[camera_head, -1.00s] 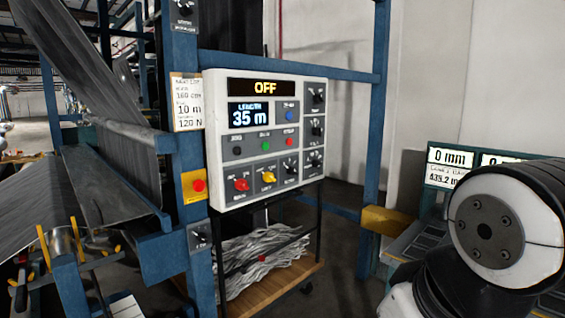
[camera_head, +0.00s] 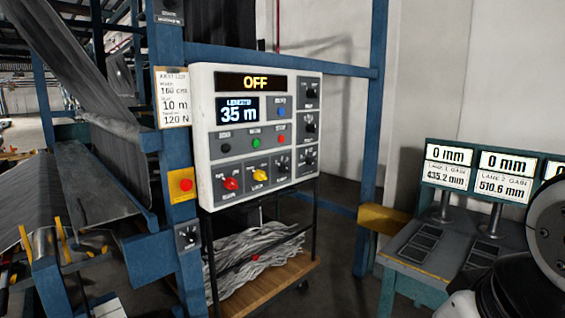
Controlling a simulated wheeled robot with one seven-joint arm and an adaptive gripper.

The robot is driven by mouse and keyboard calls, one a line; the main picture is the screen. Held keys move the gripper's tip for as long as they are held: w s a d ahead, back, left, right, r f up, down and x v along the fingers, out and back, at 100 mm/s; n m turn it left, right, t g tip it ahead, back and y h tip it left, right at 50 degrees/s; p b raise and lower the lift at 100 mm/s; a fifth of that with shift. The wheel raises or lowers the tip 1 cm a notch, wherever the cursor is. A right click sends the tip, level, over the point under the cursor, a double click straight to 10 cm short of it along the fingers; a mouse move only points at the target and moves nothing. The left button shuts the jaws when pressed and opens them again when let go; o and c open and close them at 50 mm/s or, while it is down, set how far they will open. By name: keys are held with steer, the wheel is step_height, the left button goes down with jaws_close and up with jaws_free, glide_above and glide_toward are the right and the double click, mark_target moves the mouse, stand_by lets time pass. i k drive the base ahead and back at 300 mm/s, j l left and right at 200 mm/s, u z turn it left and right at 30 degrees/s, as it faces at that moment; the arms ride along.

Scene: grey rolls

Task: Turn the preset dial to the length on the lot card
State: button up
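The white control panel (camera_head: 205,130) is mounted on a blue frame in the middle of the head view. Its top display (camera_head: 255,82) reads OFF in yellow. The length display (camera_head: 238,111) reads 35 m. Black dials (camera_head: 310,127) run down its right side, and another black dial (camera_head: 283,163) sits in the bottom row; their labels are too small to read. The lot card (camera_head: 173,97) hangs left of the panel and shows 160 cm, 10 m and 120 N. My gripper is out of view; only part of my arm shows at the right edge.
A red button on a yellow plate (camera_head: 182,185) is below the lot card. A wooden-shelved cart (camera_head: 272,281) with pale strips stands under the panel. A bench (camera_head: 405,268) with gauges reading 0 mm (camera_head: 507,164) is at the right. Grey fabric (camera_head: 90,95) runs at the left.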

mark_target(309, 161)
steer(key=i+l+z, duration=0.2)
steer(key=i, duration=0.2)
steer(key=i+l+z, duration=0.15)
steer(key=i, duration=0.25)
